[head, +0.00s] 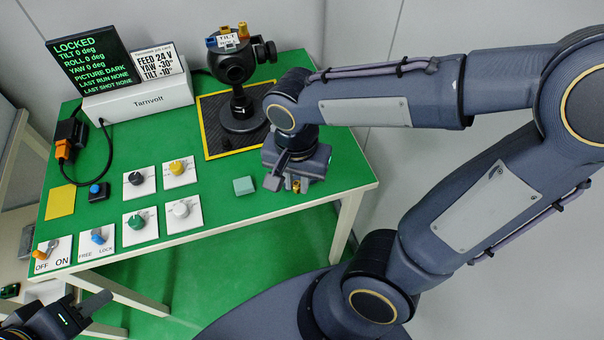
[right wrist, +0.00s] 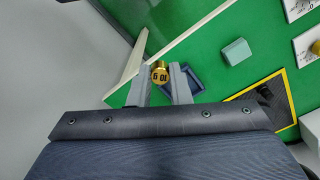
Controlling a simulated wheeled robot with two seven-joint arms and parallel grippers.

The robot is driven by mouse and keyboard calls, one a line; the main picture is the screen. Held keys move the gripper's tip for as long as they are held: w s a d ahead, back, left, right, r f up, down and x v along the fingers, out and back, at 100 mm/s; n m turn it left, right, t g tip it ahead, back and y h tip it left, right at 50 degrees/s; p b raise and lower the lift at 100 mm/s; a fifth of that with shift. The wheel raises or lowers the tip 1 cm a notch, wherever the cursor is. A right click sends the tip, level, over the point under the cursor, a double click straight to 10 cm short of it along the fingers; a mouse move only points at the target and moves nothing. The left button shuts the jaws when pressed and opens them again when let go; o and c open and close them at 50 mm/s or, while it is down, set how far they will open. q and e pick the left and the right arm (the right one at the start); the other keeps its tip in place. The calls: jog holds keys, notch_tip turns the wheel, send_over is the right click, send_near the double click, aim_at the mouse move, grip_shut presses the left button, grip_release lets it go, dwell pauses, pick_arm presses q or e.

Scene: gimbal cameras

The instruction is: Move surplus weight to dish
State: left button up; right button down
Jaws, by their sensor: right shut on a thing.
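A brass weight (right wrist: 159,74) marked 10 g shows between the fingers of my right gripper (right wrist: 161,82), which is shut on it. In the head view, my right gripper (head: 294,182) is over the right front part of the green table, with a bit of the brass weight (head: 297,187) showing below it. A small dark blue dish (right wrist: 194,78) lies just right of the weight in the right wrist view, partly hidden by a finger. In the head view, my arm covers that spot. My left gripper (head: 82,312) is at the lower left; its opening is unclear.
A teal block (head: 244,186) sits left of my right gripper. Behind it, a black gimbal camera (head: 234,70) stands on a yellow-edged mat (head: 211,140). Several knob plates, a yellow card (head: 60,202) and a Tarnvolt display (head: 88,62) occupy the left of the table (head: 215,205).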

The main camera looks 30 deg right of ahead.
jog(key=w+d+f, duration=0.2)
jog(key=w, duration=0.1)
jog(key=w+d+f, duration=0.1)
jog(key=w+f, duration=0.2)
jog(key=w, duration=0.1)
jog(key=w+d+f, duration=0.2)
jog(key=w+f, duration=0.1)
jog(key=shift+w+d+f, duration=0.1)
jog(key=shift+w+d, duration=0.05)
jog(key=shift+d, duration=0.2)
jog(key=shift+w+d+f, duration=0.2)
jog(key=shift+w+f, duration=0.15)
jog(key=shift+f, duration=0.15)
jog(key=shift+w+d+f, duration=0.1)
jog(key=shift+w+f, duration=0.05)
jog(key=shift+f, duration=1.5)
jog(key=shift+f, duration=0.1)
jog(key=shift+f+b, duration=0.15)
jog(key=shift+b, duration=0.15)
jog(key=c, duration=1.3)
grip_release()
jog(key=shift+c, duration=0.2)
